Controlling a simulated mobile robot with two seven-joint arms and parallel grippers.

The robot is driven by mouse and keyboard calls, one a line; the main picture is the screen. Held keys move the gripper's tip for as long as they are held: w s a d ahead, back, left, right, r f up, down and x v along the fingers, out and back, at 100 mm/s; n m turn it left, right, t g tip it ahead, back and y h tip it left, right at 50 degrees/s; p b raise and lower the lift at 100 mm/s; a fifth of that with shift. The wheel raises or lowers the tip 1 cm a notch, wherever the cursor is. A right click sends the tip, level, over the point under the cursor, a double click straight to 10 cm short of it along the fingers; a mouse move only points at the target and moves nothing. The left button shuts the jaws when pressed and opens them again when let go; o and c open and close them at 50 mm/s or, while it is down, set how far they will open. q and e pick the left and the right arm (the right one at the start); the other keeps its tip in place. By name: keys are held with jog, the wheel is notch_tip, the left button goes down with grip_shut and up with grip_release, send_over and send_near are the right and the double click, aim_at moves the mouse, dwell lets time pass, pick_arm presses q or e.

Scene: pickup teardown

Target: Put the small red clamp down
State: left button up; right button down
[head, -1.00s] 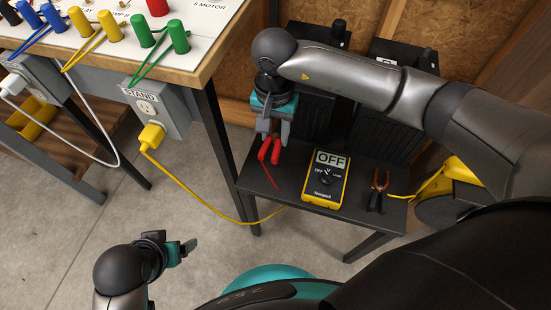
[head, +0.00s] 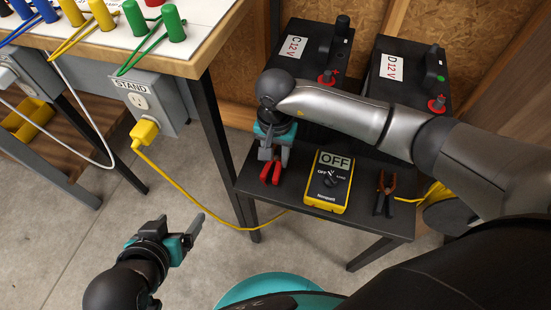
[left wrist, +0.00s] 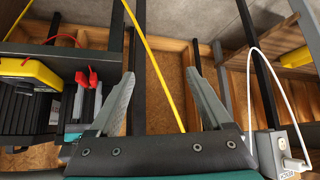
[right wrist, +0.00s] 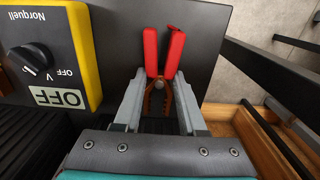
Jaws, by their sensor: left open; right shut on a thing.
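The small red clamp (head: 271,172) has red handles and is at the left end of the small black table (head: 330,222), left of the yellow meter. My right gripper (head: 272,155) is shut on it from above; in the right wrist view the clamp (right wrist: 162,60) sits between the fingers (right wrist: 160,105), its copper-coloured jaws toward the palm. I cannot tell whether the clamp touches the table top. The clamp also shows small in the left wrist view (left wrist: 88,78). My left gripper (head: 195,232) is open and empty over the floor, away from the table; its fingers show in the left wrist view (left wrist: 160,105).
The yellow meter (head: 326,182), reading OFF, lies beside the clamp. Batteries C (head: 307,55) and D (head: 408,75) stand behind. A yellow cable (head: 190,205) runs along the floor. A workbench (head: 190,60) stands left.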

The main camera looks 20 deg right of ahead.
pick_arm(q)
jog(key=shift+w+d+t+h, duration=0.3)
jog(key=shift+d+t, duration=0.1)
jog(key=shift+d, duration=0.15)
pick_arm(e)
jog(key=shift+f, duration=0.5)
jog(key=shift+f+b, duration=0.15)
jog(key=shift+b, duration=0.15)
jog(key=shift+c, duration=2.4)
grip_release()
pick_arm(q)
jog(key=shift+w+d+t, duration=0.2)
jog(key=shift+d+t, duration=0.05)
jog(key=shift+t, duration=0.05)
jog(key=shift+s, duration=0.1)
